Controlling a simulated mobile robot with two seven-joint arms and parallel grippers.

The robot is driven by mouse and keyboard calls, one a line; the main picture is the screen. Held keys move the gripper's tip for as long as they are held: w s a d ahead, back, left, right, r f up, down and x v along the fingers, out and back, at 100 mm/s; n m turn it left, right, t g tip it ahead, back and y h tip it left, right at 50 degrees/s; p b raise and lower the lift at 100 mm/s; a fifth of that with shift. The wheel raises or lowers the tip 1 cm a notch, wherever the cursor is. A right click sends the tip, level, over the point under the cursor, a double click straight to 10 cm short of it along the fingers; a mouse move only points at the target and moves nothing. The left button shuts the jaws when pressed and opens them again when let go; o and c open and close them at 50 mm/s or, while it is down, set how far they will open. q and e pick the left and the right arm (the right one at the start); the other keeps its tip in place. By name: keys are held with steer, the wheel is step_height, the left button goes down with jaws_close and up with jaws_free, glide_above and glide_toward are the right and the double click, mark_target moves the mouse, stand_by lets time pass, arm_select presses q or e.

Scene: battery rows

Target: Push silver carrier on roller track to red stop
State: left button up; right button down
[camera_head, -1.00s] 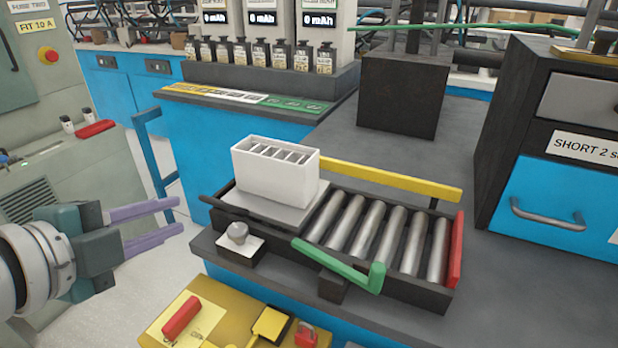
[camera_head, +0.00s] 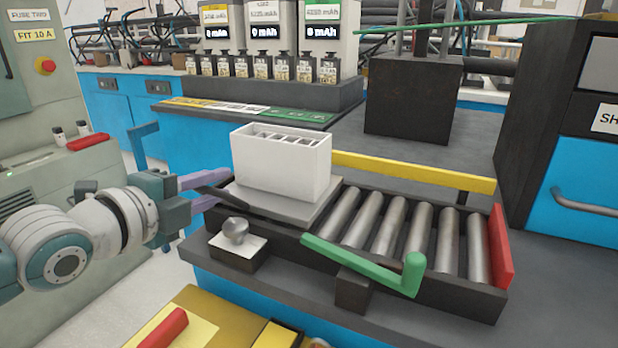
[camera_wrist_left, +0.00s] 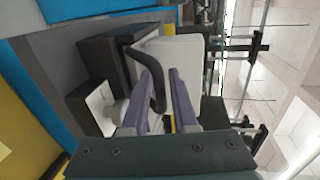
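The silver carrier (camera_head: 285,207) is a flat grey plate at the left end of the roller track (camera_head: 350,285), with a white slotted box (camera_head: 280,170) standing on it. The red stop (camera_head: 500,245) is upright at the track's right end, with bare rollers between. My left gripper (camera_head: 222,190) is at the carrier's left end, its purple fingers pointing toward it. In the left wrist view its fingers (camera_wrist_left: 162,75) are apart, with a dark curved bar (camera_wrist_left: 152,62) by their tips and the white box beyond. Contact with the carrier is unclear. My right gripper is out of view.
A green lever (camera_head: 365,265) lies along the track's front side and a yellow rail (camera_head: 410,172) along its back. A knob on a block (camera_head: 236,230) stands at the front left, close to my left gripper. A black block (camera_head: 410,100) stands behind.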

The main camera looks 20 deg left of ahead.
arm_select(q)
steer(key=shift+x, duration=0.75)
steer(key=shift+c, duration=0.4)
jaws_close()
stand_by(0.5)
